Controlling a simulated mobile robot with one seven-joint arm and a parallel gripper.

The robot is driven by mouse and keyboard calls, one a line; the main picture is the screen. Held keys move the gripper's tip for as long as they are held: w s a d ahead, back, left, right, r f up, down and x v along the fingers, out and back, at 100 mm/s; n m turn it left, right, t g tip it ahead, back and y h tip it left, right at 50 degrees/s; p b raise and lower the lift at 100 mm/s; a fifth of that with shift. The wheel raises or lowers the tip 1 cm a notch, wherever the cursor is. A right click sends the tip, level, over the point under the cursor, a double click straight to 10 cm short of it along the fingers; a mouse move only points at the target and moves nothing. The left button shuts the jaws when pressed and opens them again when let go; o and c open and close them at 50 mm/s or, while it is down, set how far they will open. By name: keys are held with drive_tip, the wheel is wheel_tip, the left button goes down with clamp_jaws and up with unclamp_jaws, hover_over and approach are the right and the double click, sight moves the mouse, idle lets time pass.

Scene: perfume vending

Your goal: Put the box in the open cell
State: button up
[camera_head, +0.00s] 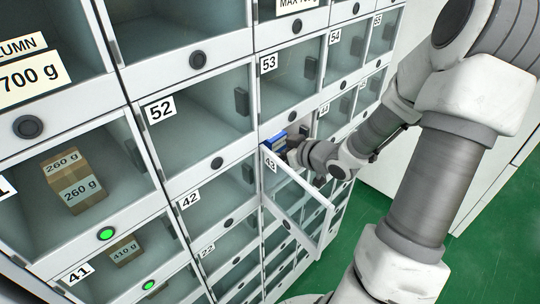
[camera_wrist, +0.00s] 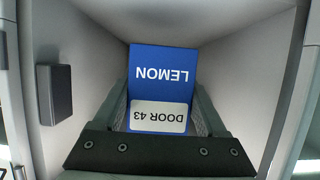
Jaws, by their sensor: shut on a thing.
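In the head view a small blue part of the box (camera_head: 279,140) shows at the mouth of the open cell. My gripper (camera_wrist: 164,105) has a finger on each side of the box and is shut on it. In the head view my gripper (camera_head: 292,150) reaches in over the open door marked 43 (camera_head: 300,192). The grey walls of the open cell (camera_wrist: 237,70) surround the box. Whether the box touches the cell floor cannot be told.
Neighbouring cells 52 (camera_head: 205,105), 53 (camera_head: 293,75) and 42 (camera_head: 218,190) have shut clear doors. Brown boxes (camera_head: 75,185) stand in cells at the left, near lit green buttons (camera_head: 106,234). The open door swings out below my wrist. Green floor (camera_head: 365,235) is at the right.

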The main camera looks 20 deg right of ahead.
drive_tip(key=shift+w+f, duration=0.1)
drive_tip(key=shift+w, duration=0.1)
drive_tip(key=shift+f, duration=1.6)
drive_tip(key=shift+f+b, duration=0.2)
drive_tip(key=shift+b, duration=0.2)
drive_tip(key=o, duration=1.4)
drive_tip(key=shift+r, duration=0.2)
drive_tip(key=p+v, duration=0.1)
drive_tip(key=v, duration=1.1)
drive_tip(key=shift+p, duration=0.3)
drive_tip(key=shift+f, duration=0.1)
